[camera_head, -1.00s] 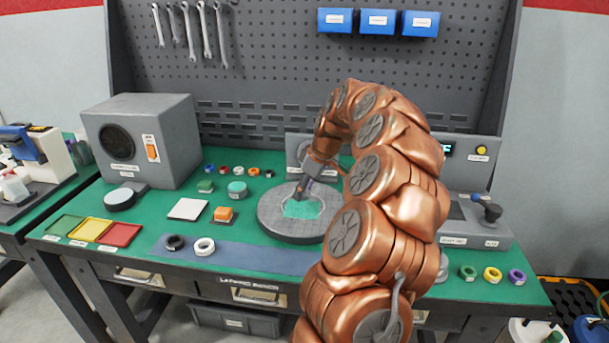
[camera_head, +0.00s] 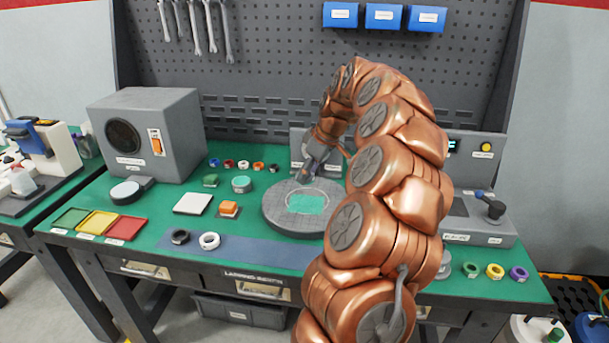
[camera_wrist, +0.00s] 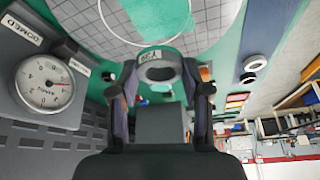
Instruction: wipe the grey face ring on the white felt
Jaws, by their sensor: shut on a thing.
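My gripper (camera_wrist: 160,84) is shut on the grey face ring (camera_wrist: 160,66), which sits between the two fingertips in the wrist view. A small white label shows on the ring. In the head view my gripper (camera_head: 306,176) is above the back left part of the round grey lapping plate (camera_head: 277,222); I cannot make out the ring there. The white felt (camera_head: 192,203) is a flat square pad on the green bench, left of the plate and apart from my gripper. Nothing lies on it.
An orange block (camera_head: 229,208) stands between felt and plate. Several small coloured rings and a teal-topped puck (camera_head: 241,184) lie behind. A black ring (camera_head: 180,237) and a white ring (camera_head: 209,241) lie in front. A dial gauge (camera_wrist: 45,85) is close by in the wrist view.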

